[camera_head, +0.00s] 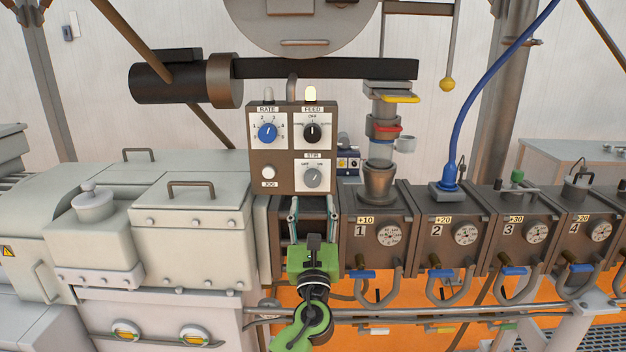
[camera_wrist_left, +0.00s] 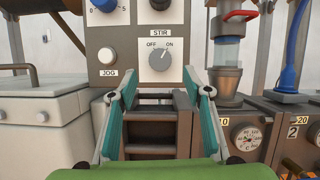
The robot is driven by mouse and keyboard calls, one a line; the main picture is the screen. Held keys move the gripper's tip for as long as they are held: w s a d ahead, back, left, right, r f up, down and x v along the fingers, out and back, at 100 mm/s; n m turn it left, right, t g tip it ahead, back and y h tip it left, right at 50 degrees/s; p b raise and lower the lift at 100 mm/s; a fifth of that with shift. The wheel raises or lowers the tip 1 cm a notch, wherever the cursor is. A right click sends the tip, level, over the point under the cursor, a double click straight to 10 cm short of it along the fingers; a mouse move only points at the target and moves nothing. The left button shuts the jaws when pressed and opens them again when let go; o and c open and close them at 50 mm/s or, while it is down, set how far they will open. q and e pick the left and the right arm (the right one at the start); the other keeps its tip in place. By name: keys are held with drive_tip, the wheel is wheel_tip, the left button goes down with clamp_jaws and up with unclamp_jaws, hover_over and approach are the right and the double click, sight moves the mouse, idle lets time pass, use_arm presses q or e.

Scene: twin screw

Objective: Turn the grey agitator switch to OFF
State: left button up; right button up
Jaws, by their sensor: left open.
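The grey agitator switch (camera_head: 313,177) is a round knob on a white plate labelled STIR, at the lower right of the brown control panel (camera_head: 284,148). It also shows in the left wrist view (camera_wrist_left: 159,60), where OFF is marked at its upper left and ON at its upper right. Its pointer mark leans up and right, toward ON. My left gripper (camera_head: 313,206) is open and empty, just below and in front of the switch. In the left wrist view its two teal-padded fingers (camera_wrist_left: 160,90) stand apart either side below the knob. My right gripper is not in view.
The blue RATE knob (camera_head: 267,132), black FEED knob (camera_head: 312,132) and white JOG button (camera_head: 268,172) share the panel. A lamp (camera_head: 311,94) above FEED is lit. Numbered brown barrel blocks (camera_head: 374,240) with gauges stand right; pale housings (camera_head: 190,228) stand left.

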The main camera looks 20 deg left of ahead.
sight(312, 182)
use_arm(q)
drive_tip(key=p+x, duration=0.1)
drive_tip(key=x, duration=0.6)
drive_tip(key=shift+w, duration=0.25)
drive_tip(key=c, duration=1.1)
